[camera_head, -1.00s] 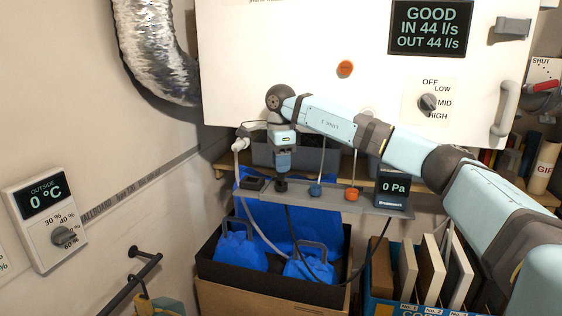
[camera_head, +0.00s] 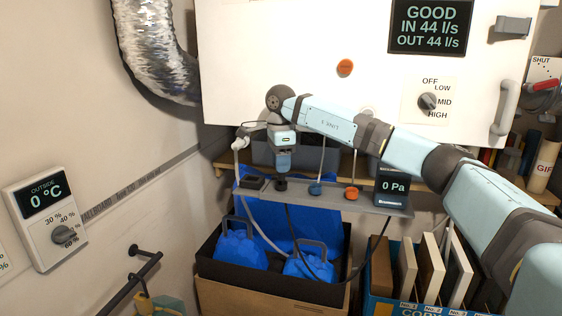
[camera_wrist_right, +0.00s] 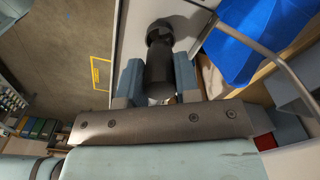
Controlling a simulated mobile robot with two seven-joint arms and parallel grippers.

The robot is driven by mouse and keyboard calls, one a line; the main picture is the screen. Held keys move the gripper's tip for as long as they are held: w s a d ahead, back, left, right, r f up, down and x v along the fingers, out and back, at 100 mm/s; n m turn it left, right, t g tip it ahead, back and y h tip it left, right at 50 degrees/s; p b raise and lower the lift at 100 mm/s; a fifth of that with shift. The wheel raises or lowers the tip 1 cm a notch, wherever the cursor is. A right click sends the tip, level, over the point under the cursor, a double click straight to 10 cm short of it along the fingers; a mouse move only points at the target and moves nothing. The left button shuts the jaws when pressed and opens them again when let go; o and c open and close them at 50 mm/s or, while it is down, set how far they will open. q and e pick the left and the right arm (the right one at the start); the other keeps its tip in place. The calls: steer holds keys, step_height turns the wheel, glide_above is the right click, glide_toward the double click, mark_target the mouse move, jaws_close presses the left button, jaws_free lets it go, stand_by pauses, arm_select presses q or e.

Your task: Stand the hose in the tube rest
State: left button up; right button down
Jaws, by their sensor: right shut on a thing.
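My right gripper (camera_head: 283,166) points down over the left part of the grey shelf strip (camera_head: 333,199). In the right wrist view its blue fingers (camera_wrist_right: 158,82) are shut on a dark cylindrical piece (camera_wrist_right: 160,70), which looks like the hose's end. The piece's far end meets a wider black ring (camera_wrist_right: 160,31); I cannot tell whether it is inside or only against it. In the head view a black ring-like part (camera_head: 281,184) is right under the fingertips. A thin black hose (camera_head: 288,217) hangs below it and loops toward the gauge. My left gripper is out of view.
Blue (camera_head: 315,188) and orange (camera_head: 351,193) fittings with thin rods stand right of the gripper. A gauge reading 0 Pa (camera_head: 391,187) is at the strip's right end. A pale hose (camera_head: 262,229) curves down nearby.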

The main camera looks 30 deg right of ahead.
steer(key=shift+f, duration=0.6)
steer(key=shift+f+b, duration=0.4)
steer(key=shift+f, duration=0.2)
steer(key=c, duration=0.8)
jaws_free()
steer(key=shift+o, duration=0.2)
steer(key=shift+r, duration=0.15)
steer(key=shift+r+p, duration=1.15)
steer(key=shift+r, duration=0.4)
step_height(320, 180, up, 2)
steer(key=shift+p, duration=0.55)
steer(key=shift+r, duration=1.35)
